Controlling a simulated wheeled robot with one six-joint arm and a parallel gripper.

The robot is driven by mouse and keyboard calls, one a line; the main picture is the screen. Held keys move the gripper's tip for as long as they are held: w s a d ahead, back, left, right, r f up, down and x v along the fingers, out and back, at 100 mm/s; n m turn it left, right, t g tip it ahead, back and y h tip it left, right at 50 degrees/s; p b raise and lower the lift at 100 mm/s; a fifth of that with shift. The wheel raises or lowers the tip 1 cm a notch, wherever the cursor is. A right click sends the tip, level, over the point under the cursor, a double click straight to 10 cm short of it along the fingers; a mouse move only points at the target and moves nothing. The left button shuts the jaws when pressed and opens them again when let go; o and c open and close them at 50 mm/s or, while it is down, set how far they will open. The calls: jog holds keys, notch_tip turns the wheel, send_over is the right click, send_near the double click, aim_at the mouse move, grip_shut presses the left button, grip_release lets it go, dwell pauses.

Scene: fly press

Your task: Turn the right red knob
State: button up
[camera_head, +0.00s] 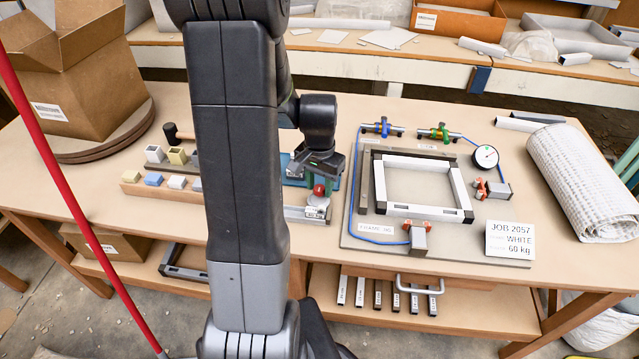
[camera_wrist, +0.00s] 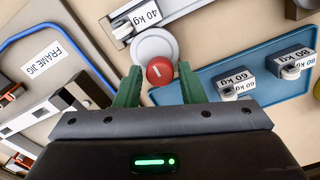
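A round red knob (camera_wrist: 160,71) with a pale line across its face sits on a grey-white disc (camera_wrist: 153,45) in the wrist view. It also shows in the head view (camera_head: 319,190), just under my gripper (camera_head: 319,172). My gripper (camera_wrist: 159,74) is open, one green finger on each side of the knob. Small gaps seem to show between fingers and knob; I cannot tell the height between them. The disc is at the right end of a metal rail (camera_head: 294,212) by a 40 kg label (camera_wrist: 145,15). My arm hides the rail's left part; no other red knob is visible.
A blue tray (camera_wrist: 200,92) with 60 kg and 80 kg blocks lies beside the knob. The frame jig (camera_head: 352,225) with a white frame, hose and orange-red clamps stands to the right. A card (camera_head: 510,240) reads JOB 2057, WHITE, 60 kg.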

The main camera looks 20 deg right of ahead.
aim_at(319, 188)
jog(key=shift+o, duration=0.9)
notch_tip(319, 188, up, 14)
jog(key=p, duration=0.1)
jog(key=shift+f, duration=0.15)
notch_tip(319, 188, down, 14)
jog(key=shift+r+b, duration=0.25)
jog(key=shift+b, duration=0.25)
jog(key=shift+f, duration=0.2)
jog(key=shift+m, duration=0.4)
